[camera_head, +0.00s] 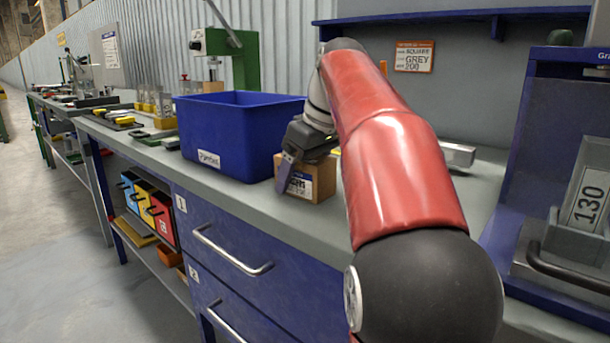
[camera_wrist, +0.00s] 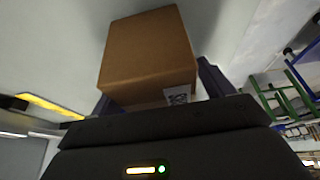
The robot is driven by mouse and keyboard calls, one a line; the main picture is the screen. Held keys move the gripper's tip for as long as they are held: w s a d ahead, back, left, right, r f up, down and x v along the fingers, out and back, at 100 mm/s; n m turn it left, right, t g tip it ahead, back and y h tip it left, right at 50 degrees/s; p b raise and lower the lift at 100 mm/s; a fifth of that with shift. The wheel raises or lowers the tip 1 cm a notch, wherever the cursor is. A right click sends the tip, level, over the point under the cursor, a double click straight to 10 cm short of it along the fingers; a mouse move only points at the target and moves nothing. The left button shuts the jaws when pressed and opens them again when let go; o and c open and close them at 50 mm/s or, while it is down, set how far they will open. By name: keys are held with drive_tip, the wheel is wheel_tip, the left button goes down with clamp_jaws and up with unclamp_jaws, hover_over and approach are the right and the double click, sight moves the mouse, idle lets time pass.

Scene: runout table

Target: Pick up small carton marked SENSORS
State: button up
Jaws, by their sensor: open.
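A small brown carton (camera_head: 323,180) stands on the workbench just right of the blue bin. Its front label is partly covered by a gripper finger, so I cannot read the whole word. My gripper (camera_head: 287,168) is at the carton, with one finger in front of the label side; the other finger is hidden in the head view. In the wrist view, the carton (camera_wrist: 147,55) sits between the two open fingers of my gripper (camera_wrist: 155,84), with a white printed label at its lower right. I cannot tell whether either finger touches it.
A blue bin (camera_head: 240,140) stands close on the left of the carton. The grey workbench (camera_head: 236,197) has blue drawers below its front edge. A blue cabinet (camera_head: 540,150) with a grey tray stands at the right. A metal bar (camera_head: 458,155) lies behind my arm.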

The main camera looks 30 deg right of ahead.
drive_tip(key=c, duration=1.1)
drive_tip(key=shift+r, duration=0.1)
drive_tip(key=shift+c, duration=0.2)
